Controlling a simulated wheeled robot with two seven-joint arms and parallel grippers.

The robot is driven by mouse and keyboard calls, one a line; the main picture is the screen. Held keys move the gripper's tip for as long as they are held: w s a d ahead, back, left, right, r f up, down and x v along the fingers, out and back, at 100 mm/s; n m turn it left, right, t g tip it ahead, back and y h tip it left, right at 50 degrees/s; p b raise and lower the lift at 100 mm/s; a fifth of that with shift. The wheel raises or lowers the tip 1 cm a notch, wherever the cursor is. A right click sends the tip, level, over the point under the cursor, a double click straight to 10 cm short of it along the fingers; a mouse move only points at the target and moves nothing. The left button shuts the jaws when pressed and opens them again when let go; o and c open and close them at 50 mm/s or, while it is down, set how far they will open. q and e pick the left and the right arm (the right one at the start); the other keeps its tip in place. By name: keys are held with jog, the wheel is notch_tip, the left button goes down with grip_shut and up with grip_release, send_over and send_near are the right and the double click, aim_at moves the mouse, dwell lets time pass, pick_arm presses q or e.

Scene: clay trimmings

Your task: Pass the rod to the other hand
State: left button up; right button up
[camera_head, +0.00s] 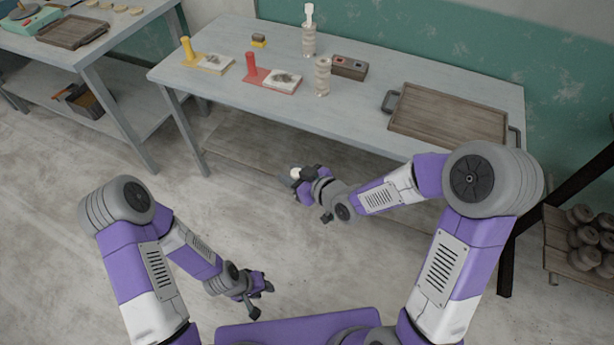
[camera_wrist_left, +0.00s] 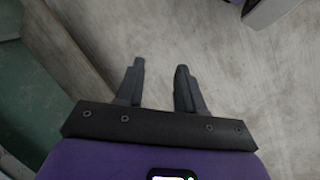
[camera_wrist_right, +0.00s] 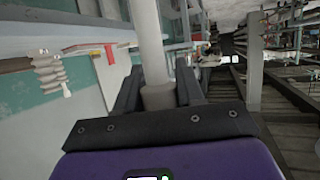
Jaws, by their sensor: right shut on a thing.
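A pale, smooth rod (camera_wrist_right: 148,35) stands between the fingers of my right gripper (camera_wrist_right: 158,95) in the right wrist view. The gripper is shut on it, around a slightly darker lower section. In the head view my right gripper (camera_head: 301,182) is in front of the table, and only a short whitish end of the rod (camera_head: 295,173) shows there. My left gripper (camera_head: 260,297) is lower and to the left, over the floor, apart from the rod. In the left wrist view its fingers (camera_wrist_left: 160,75) are spread with nothing between them.
The grey table (camera_head: 300,125) behind my right gripper bears a yellow stand (camera_head: 189,52), a red stand (camera_head: 252,70), stacked pale pieces (camera_head: 322,76) and a wooden tray (camera_head: 450,115). A second table (camera_head: 85,50) is at left. The floor between my arms is clear.

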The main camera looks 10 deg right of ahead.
pick_arm(q)
jog(key=w+d+r+m+t+h, duration=0.25)
jog(key=w+r+m+t, duration=0.45)
jog(key=w, duration=0.5)
jog(key=w+d+r+m+t+h, duration=0.1)
jog(key=d+r+m+t+h, duration=0.2)
jog(key=r, duration=0.5)
jog(key=w+d+r+m+h, duration=0.1)
jog(key=r+m+h, duration=0.2)
jog(key=r+h, duration=0.35)
jog(key=w+d+r+y, duration=0.1)
jog(key=w+d+y, duration=0.1)
jog(key=w+d, duration=0.5)
jog(key=shift+d+r, duration=0.2)
jog(key=shift+d, duration=0.7)
pick_arm(e)
jog(key=shift+a+r, duration=0.15)
jog(key=shift+a, duration=0.05)
pick_arm(q)
jog(key=shift+w, duration=0.1)
jog(key=c, duration=0.6)
grip_shut()
pick_arm(e)
jog(key=o, duration=1.1)
jog(key=shift+a, duration=0.1)
